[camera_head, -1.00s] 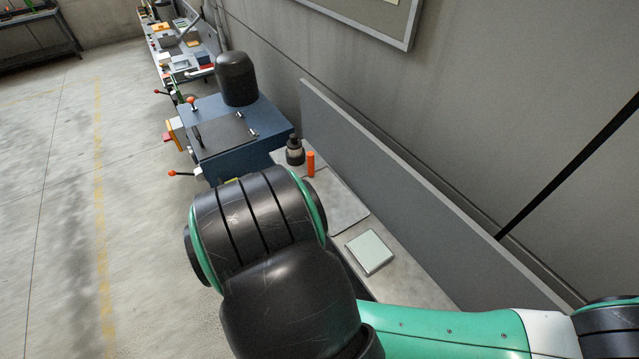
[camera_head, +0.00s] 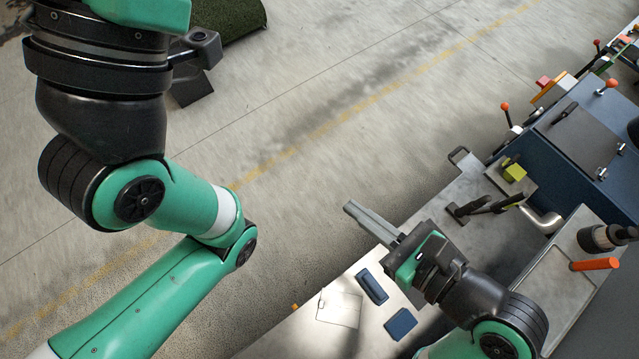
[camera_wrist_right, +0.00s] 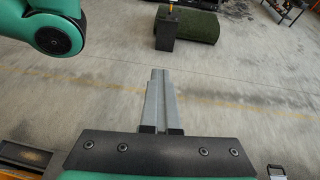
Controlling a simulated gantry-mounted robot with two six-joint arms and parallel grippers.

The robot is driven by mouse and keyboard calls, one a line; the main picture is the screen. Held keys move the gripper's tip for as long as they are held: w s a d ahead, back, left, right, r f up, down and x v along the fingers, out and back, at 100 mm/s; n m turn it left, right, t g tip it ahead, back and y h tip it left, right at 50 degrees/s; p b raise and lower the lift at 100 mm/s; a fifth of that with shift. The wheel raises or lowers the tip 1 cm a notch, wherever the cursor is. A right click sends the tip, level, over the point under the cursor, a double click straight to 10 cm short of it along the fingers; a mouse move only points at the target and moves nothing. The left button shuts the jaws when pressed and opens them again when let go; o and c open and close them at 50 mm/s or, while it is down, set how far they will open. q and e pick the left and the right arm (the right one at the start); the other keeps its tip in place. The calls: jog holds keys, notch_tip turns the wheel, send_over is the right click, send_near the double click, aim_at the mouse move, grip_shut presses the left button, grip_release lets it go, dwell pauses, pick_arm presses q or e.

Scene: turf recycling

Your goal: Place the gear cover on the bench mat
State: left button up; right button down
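My right gripper (camera_head: 352,209) reaches out past the bench edge over the floor. Its two fingers lie together with nothing between them; the right wrist view shows this as well (camera_wrist_right: 161,72). A dark flat cover with a handle (camera_head: 582,138), which looks like the gear cover, lies on top of the blue machine housing at the right. A grey flat mat (camera_head: 548,285), which appears to be the bench mat, lies on the bench at the lower right. My gripper is well apart from both. My left arm fills the left side; its gripper is outside the frame.
Blue blocks (camera_head: 401,323) and a thin plate (camera_head: 339,308) lie on the metal bench. Levers with orange knobs (camera_head: 505,106) project from the machine. A green turf roll (camera_head: 232,18) lies on open floor.

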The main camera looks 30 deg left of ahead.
jog(key=w+d+f+m+t+h, duration=0.3)
jog(key=w+d+f+m+t, duration=0.25)
jog(key=d+f, duration=0.7)
jog(key=d+f+m+t+h, duration=0.1)
jog(key=d+f+m+h, duration=0.1)
jog(key=d, duration=0.5)
jog(key=s+d+f+m+t+h, duration=0.1)
jog(key=d+f+m+h, duration=0.1)
jog(key=d, duration=0.5)
jog(key=shift+s+d+f+h+b, duration=0.2)
jog(key=shift+s+f+h+b, duration=0.1)
jog(key=shift+f, duration=0.35)
jog(key=shift+f, duration=0.15)
notch_tip(320, 180, down, 8)
jog(key=b, duration=0.7)
jog(key=shift+b, duration=0.35)
